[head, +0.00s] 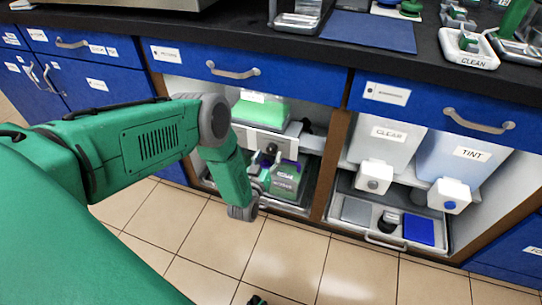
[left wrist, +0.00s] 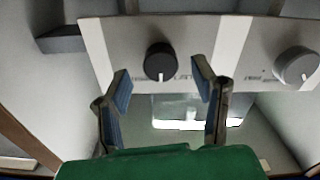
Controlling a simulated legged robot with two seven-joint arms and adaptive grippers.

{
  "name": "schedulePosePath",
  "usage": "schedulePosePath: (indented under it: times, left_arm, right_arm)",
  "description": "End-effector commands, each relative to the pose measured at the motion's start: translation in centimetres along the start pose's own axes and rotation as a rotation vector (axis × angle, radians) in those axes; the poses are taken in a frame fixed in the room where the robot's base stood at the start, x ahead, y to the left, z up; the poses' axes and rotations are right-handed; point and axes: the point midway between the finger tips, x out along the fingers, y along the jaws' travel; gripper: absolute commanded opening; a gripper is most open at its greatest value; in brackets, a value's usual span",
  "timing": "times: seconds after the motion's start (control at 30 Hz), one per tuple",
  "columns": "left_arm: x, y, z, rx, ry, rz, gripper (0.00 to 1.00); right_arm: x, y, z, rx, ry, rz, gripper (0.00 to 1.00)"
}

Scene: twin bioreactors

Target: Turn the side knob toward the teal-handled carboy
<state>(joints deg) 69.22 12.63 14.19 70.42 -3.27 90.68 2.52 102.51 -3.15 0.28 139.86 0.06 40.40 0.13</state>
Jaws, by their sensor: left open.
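My left gripper (left wrist: 161,90) is open in the left wrist view, its two blue-padded fingers apart. A round black knob (left wrist: 158,61) with a white pointer mark shows between and just beyond the fingertips; contact cannot be told. A grey knob (left wrist: 296,65) sits further right on the same pale panel (left wrist: 226,45). In the head view this panel (head: 257,138) is inside the open left cabinet, partly hidden by my left arm and gripper (head: 268,165). No teal handle can be made out.
A green-filled tank (head: 262,109) stands above the panel. A green box (head: 286,180) is below it. The right cabinet holds containers labelled CLEAR (head: 388,140) and TINT (head: 460,158) above a tray (head: 385,240). Wooden cabinet posts (head: 336,165) flank the opening.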

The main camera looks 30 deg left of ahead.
Motion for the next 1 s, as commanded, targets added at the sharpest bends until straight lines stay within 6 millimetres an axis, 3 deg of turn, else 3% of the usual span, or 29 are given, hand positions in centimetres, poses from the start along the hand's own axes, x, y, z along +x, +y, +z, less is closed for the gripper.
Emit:
schedulePosePath:
  times: [0.2,0.5,0.53,0.67,1.0]
  left_arm:
    - [2.0,0.0,0.1,0.000,0.000,0.000,0.53]
    - [2.3,0.0,0.0,0.000,-0.001,0.000,0.53]
    - [2.3,0.0,0.0,0.000,-0.001,0.000,0.49]
    - [2.2,0.0,0.0,0.001,-0.001,0.000,0.04]
    - [2.2,-0.1,0.1,-0.024,-0.002,-0.001,0.04]
  right_arm:
    - [0.9,0.0,0.0,0.000,0.000,0.000,0.40]
    - [0.8,0.0,0.0,0.000,0.000,0.000,0.40]
    - [0.8,0.0,0.0,0.000,0.000,0.000,0.40]
    - [0.8,0.0,0.0,0.000,0.000,0.000,0.40]
    - [0.9,0.0,0.0,0.001,0.000,0.000,0.40]
